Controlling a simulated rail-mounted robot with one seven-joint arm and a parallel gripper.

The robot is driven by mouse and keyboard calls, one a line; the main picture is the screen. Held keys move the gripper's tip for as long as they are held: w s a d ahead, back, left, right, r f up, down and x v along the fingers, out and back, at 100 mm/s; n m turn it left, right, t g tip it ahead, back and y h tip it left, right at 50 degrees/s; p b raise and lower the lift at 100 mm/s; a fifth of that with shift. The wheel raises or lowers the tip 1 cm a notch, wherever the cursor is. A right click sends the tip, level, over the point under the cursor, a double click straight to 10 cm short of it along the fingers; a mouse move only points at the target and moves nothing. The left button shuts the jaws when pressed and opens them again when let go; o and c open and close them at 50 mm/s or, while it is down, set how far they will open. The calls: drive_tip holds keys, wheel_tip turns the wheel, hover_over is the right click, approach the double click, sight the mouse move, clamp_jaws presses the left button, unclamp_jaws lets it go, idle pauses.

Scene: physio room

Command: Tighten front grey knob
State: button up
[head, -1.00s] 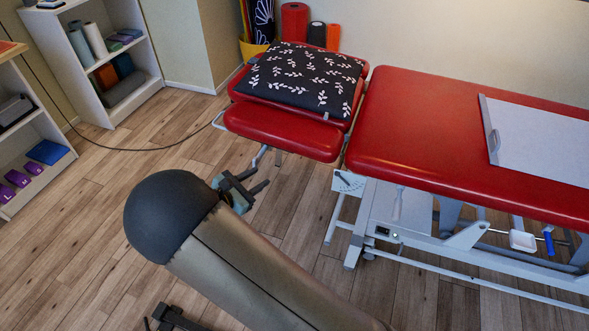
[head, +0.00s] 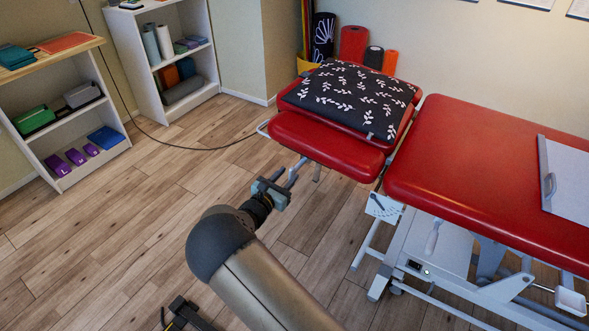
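My gripper (head: 281,187) is left of and below the red headrest section (head: 325,144) of the treatment table, its fingers pointing up and right. The two fingers look apart, with a small gap between them. A short grey rod-like part (head: 293,171) hangs from the near left edge of the headrest, right by the fingertips. It may be the front grey knob or its stem, but it is too small to tell. I cannot tell whether the fingers touch it.
A black leaf-patterned cushion (head: 352,96) lies on the headrest. The red main table section (head: 470,160) carries a white board (head: 568,185). White shelves (head: 165,60) stand at the back left. A cable runs along the wooden floor.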

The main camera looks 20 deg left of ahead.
sight(298, 166)
drive_tip(key=x, duration=0.5)
clamp_jaws()
